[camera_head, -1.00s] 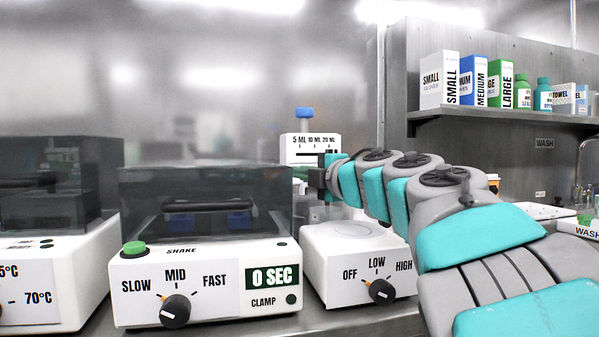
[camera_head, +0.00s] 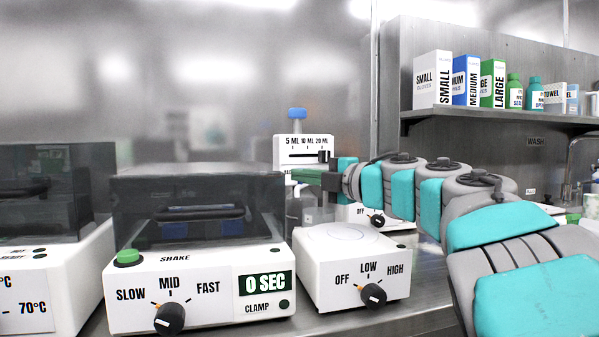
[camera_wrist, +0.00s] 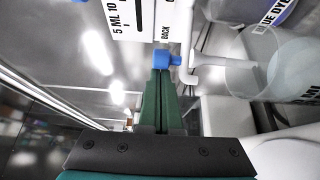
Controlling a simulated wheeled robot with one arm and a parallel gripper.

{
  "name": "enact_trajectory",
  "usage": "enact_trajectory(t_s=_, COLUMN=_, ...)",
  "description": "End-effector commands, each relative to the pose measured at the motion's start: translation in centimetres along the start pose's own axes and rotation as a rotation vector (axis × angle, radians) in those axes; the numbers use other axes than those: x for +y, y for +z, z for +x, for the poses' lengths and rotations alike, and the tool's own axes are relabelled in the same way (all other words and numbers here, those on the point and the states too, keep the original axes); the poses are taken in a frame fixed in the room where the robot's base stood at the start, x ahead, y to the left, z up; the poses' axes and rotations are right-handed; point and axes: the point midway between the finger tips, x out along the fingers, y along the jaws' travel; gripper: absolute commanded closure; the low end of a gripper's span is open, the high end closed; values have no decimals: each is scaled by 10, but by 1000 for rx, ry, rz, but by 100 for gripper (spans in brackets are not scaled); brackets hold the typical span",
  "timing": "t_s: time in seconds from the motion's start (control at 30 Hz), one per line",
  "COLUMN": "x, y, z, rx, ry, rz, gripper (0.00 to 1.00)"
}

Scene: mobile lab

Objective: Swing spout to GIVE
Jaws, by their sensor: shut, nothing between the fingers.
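The dispenser (camera_head: 302,150) is a white box marked 5 ML, 10 ML, 20 ML with a blue cap on top, standing behind the shaker and stirrer. The wrist view shows its face (camera_wrist: 150,28) with the word BACK. Below that face is a white spout (camera_wrist: 207,74) with a blue knob (camera_wrist: 160,57). My gripper (camera_head: 294,176) is in front of the dispenser, pointing left. Its green fingers (camera_wrist: 160,73) are shut and empty, with the tips at the blue knob; I cannot tell whether they touch. I see no GIVE mark.
A clear beaker (camera_wrist: 272,64) and a blue dye container (camera_wrist: 262,10) are close to the spout. A shelf (camera_head: 500,114) with boxes and bottles is at the right.

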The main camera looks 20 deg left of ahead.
Motion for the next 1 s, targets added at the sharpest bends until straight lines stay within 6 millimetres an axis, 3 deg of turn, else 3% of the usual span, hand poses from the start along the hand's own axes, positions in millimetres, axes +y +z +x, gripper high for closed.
enact_trajectory(t_s=0.13, x=2, y=9, z=-6, rx=61, ry=0, rz=4, gripper=100)
enact_trajectory(t_s=1.0, x=1, y=18, z=-18, rx=250, ry=1, rz=2, gripper=100)
